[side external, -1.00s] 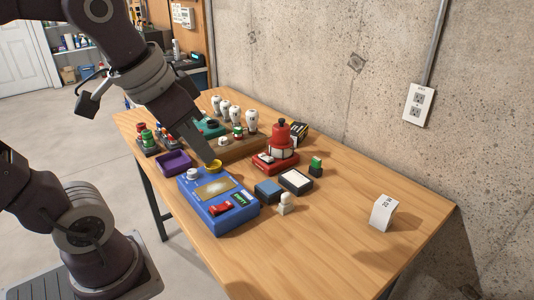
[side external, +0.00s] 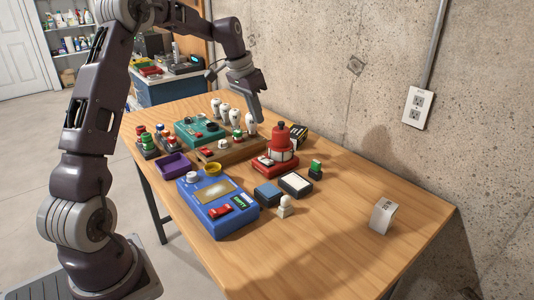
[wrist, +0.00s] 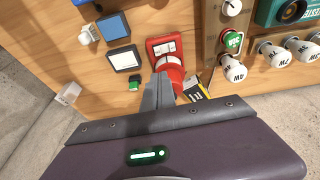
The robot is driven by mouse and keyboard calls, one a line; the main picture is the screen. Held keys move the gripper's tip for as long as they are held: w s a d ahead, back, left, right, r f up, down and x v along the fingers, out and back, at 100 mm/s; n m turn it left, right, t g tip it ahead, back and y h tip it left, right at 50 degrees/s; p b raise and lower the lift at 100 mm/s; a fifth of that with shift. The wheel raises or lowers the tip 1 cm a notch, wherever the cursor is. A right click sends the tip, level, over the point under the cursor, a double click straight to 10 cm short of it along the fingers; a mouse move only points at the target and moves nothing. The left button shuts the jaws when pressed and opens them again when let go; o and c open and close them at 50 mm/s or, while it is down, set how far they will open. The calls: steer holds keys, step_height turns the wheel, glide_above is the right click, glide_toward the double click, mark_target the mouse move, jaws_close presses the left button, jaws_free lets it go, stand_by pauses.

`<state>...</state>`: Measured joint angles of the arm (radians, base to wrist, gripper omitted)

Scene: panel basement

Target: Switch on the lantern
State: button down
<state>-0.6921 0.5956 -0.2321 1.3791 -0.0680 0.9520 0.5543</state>
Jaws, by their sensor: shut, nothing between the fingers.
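The red lantern (side external: 281,147) with a pale band stands upright toward the back of the table. Its red base (side external: 277,167) carries a white rocker switch (side external: 264,160) at its front left. I cannot tell the switch's state. My gripper (side external: 259,119) is shut and empty, pointing down above and left of the lantern's top in the side view. In the wrist view the shut fingers (wrist: 158,78) partly cover the red lantern (wrist: 171,72), while its base (wrist: 164,47) and white switch (wrist: 165,48) show beyond them.
A blue panel (side external: 216,208), pads (side external: 296,183) and a green-topped stamp (side external: 315,169) are nearby.

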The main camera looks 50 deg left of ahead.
mark_target(269, 161)
steer(key=x, duration=0.8)
steer(key=s+x, duration=0.1)
steer(key=x, duration=0.3)
steer(key=shift+w+d+f, duration=0.15)
steer(key=shift+d+f, duration=0.05)
steer(key=shift+f, duration=0.8)
steer(key=shift+d, duration=0.1)
steer(key=shift+d+f+y, duration=0.25)
steer(key=shift+f+y, duration=0.05)
steer(key=shift+y, duration=0.1)
steer(key=shift+a, duration=0.2)
steer(key=shift+a+r, duration=0.3)
steer(key=shift+a, duration=0.4)
